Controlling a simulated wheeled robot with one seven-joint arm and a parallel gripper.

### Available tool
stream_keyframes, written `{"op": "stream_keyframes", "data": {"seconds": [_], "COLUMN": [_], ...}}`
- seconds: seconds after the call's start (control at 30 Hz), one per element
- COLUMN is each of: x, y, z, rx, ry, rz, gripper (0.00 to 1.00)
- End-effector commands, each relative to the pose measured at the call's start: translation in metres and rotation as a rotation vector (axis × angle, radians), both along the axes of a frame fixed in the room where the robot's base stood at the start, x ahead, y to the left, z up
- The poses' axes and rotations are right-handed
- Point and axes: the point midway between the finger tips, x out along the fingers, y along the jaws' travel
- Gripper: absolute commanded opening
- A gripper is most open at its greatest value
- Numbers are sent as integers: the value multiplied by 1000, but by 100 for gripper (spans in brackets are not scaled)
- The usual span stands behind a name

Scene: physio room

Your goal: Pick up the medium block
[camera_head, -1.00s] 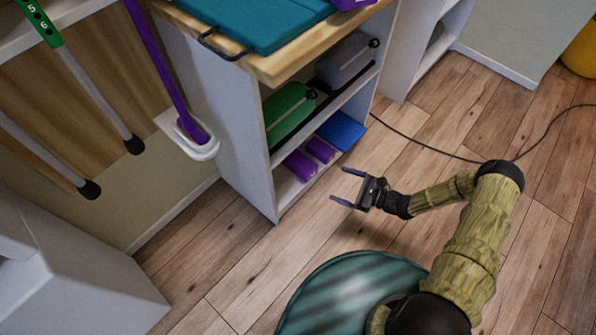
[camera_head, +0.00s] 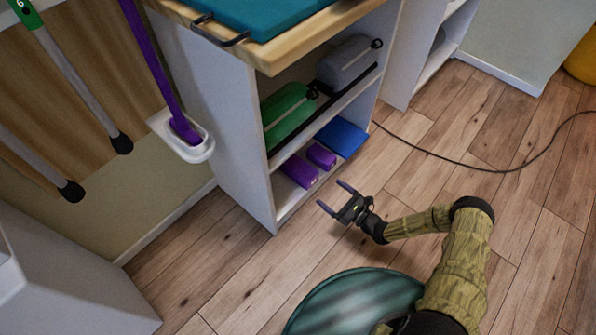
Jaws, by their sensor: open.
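On the lowest shelf of the white cabinet (camera_head: 227,140) lie two purple blocks, a larger left one (camera_head: 299,170) and a smaller right one (camera_head: 321,155). A flat blue block (camera_head: 342,137) lies to the right of them. Which of these is the medium block I cannot tell for sure. My gripper (camera_head: 333,197) is open and empty, in front of the lowest shelf and apart from the blocks. Its fingers point toward the upper left, toward the cabinet.
A green case (camera_head: 287,112) and a grey case (camera_head: 347,63) lie on the shelf above. The wooden top (camera_head: 272,57) overhangs the shelves. A black cable (camera_head: 450,158) crosses the floor at right. Crutches and a purple-handled pole (camera_head: 152,60) stand at left. Floor in front is clear.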

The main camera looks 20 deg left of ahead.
Motion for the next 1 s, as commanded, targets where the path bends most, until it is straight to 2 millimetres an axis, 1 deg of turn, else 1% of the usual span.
{"op": "stream_keyframes", "data": {"seconds": [0.03, 0.2, 0.3, 0.43, 0.53, 0.87, 1.0], "x": [3, 15, 23, 30, 32, 33, 37], "y": [10, 37, 53, 70, 75, 77, 89], "z": [-3, -4, -3, -3, -1, 1, 4], "rx": [-1, -1, 0, -1, -1, -1, -1], "ry": [-2, -2, -2, -1, 0, 0, -2], "rz": [5, 5, 4, 3, 2, 1, 4], "gripper": [87, 87, 87, 87, 87, 87, 87]}}
